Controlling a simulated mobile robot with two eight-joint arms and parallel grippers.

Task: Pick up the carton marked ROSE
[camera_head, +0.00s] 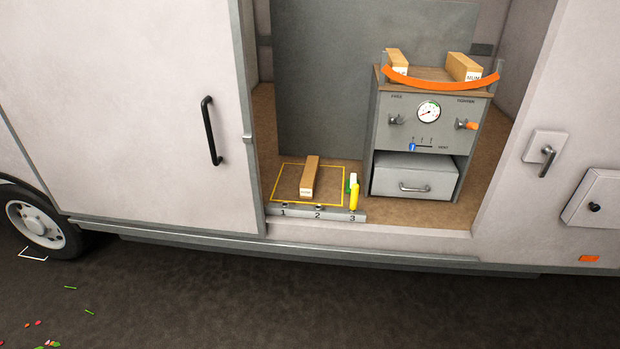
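Three long tan cartons with white end labels show in the head view. One carton (311,174) lies inside a yellow outlined rectangle (275,183) on the van floor; its label is too small to read. A second carton (464,66) lies on top of the grey cabinet (385,138) at the right, and its label seems to read MUM. A third carton (397,58) lies at the cabinet top's left, its label partly hidden by the orange curved bar (440,84). I cannot tell which carton is marked ROSE. Neither of my grippers is in view.
The cabinet has a gauge (428,112), knobs, a blue slider (412,147) and a grey drawer (415,178). A strip numbered 1, 2, 3 (300,211) edges the floor, with a yellow upright piece (354,197) by 3. The van door (130,110) stands left of the opening.

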